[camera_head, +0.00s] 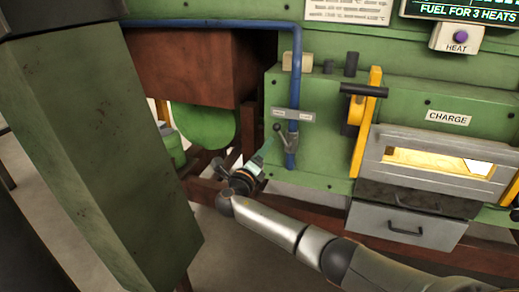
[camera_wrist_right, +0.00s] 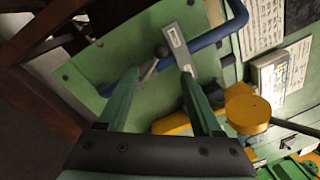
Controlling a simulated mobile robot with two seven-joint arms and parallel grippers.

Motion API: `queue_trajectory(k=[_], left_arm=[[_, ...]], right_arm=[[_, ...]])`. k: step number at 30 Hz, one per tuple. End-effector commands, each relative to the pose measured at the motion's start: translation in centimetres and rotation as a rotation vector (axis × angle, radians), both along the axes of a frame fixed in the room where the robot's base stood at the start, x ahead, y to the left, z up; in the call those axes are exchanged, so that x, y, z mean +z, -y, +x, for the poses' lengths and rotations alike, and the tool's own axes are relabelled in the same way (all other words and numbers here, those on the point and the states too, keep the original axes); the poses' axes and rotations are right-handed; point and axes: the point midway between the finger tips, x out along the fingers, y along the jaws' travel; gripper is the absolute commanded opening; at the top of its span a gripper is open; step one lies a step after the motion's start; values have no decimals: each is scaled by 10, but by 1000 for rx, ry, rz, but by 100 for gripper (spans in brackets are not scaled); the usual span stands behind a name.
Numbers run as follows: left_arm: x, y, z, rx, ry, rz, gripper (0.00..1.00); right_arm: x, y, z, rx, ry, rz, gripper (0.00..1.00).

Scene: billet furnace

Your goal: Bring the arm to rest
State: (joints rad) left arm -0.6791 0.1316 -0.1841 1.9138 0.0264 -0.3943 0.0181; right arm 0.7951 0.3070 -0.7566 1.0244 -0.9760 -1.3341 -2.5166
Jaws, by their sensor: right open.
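My right arm reaches in from the bottom right of the head view. Its gripper (camera_head: 268,155) points up toward a valve lever (camera_head: 280,135) on a blue pipe (camera_head: 296,90). In the right wrist view, the two green fingers of the right gripper (camera_wrist_right: 158,78) stand apart with nothing held. The lever (camera_wrist_right: 152,66), with its dark knob, shows between and just beyond the fingertips. I cannot tell whether a finger touches it. A pale label plate (camera_wrist_right: 177,45) sits beside the lever. My left gripper is out of view.
A green post (camera_head: 100,140) fills the left side. To the right are a yellow bar with a black handle (camera_head: 364,89), the charge door (camera_head: 430,160) with a bright glow, and a grey drawer (camera_head: 405,222). The wrist view shows a yellow round part (camera_wrist_right: 248,106) right of the fingers.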

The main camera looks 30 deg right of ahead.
Motion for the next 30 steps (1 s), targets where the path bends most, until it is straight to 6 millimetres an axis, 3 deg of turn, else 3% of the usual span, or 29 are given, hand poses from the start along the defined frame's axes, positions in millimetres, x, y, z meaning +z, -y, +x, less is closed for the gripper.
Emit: queue_trajectory(k=[8, 11, 14, 17, 21, 24, 27, 30], left_arm=[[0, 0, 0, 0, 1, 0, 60], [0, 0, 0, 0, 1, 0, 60], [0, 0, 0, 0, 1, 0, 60], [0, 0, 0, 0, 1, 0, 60], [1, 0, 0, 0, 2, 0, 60], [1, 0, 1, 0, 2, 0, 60], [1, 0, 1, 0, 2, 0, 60], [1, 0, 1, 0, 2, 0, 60]], right_arm=[[-5, -2, -1, 7, 3, 17, 66], [-32, -10, -5, 47, 20, 113, 66], [-85, -29, -17, 109, 66, 327, 66], [-151, -57, -42, 149, 140, 644, 66], [-232, -102, -93, 99, 281, 1151, 66], [-276, -134, -137, -21, 406, 1508, 66], [-306, -161, -183, -207, 554, 1837, 66], [-323, -183, -228, -454, 731, 2127, 66]])
